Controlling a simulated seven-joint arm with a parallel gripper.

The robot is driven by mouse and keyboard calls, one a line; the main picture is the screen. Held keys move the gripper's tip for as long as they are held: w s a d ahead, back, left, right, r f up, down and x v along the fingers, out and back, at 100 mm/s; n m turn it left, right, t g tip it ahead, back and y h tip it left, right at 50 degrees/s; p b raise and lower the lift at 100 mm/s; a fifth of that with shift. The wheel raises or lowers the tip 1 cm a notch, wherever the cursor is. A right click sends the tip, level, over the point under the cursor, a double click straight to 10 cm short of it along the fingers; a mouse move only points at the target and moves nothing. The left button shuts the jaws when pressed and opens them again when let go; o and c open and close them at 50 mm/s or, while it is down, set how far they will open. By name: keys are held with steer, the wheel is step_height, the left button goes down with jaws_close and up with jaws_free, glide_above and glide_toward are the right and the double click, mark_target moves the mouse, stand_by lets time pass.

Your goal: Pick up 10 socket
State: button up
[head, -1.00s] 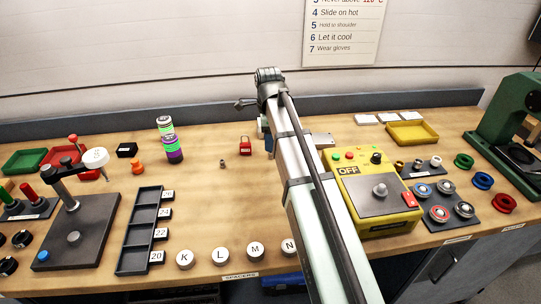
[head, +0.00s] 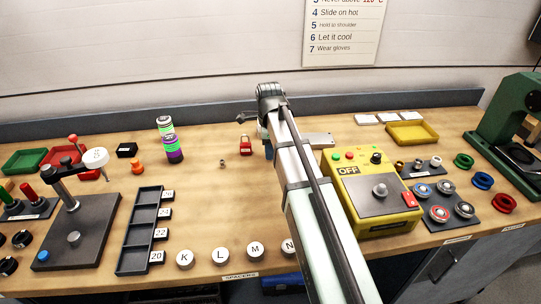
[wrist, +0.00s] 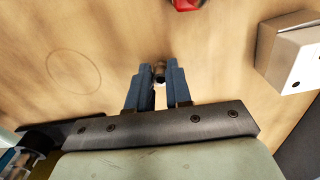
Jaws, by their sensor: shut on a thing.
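In the wrist view my gripper (wrist: 159,76) has its two blue fingers closed around a small dark metal cylinder (wrist: 159,67), which looks like a socket. Only its end shows between the fingertips, and no size mark is readable. The wooden bench top lies behind it; I cannot tell if it touches the bench. In the head view my arm hides most of the gripper and the held piece. A small brownish metal piece (head: 222,163) stands on the bench left of my arm, apart from the gripper.
A red padlock (head: 245,145) stands left of my gripper and shows at the top of the wrist view (wrist: 187,4). A pale box (wrist: 290,55) is at the right there. A yellow control box (head: 370,195) stands right of my arm. The bench left of the padlock is fairly clear.

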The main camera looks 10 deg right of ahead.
jaws_close()
steer(key=shift+r, duration=0.1)
